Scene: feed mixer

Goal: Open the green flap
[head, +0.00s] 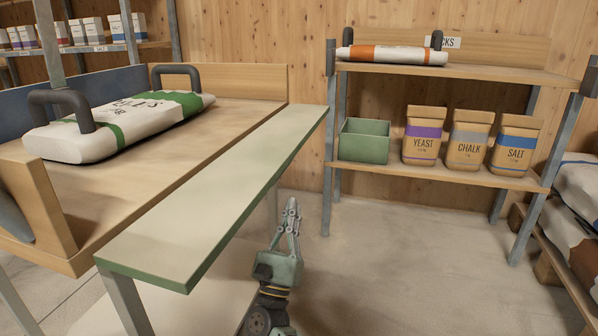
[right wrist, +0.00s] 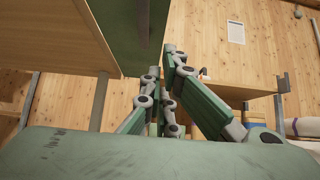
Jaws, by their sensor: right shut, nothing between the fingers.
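The green flap (head: 215,190) is a long pale-topped board with a green edge, lying roughly level along the right side of the wooden table. In the right wrist view, a green underside (right wrist: 130,32), apparently the flap's, shows overhead. My right gripper (head: 291,204) is on the floor side of the flap, just right of its edge, pointing up. Its fingers are shut with nothing between them; it also shows in the right wrist view (right wrist: 162,62). I cannot tell whether the fingertips touch the flap. My left gripper is not in view.
A white and green sack (head: 120,122) lies on the wooden table (head: 235,95) between dark handles. A shelf (head: 450,172) at the back right holds a green bin (head: 364,141), several paper bags and a sack above. Stacked sacks stand at the far right. The floor between is clear.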

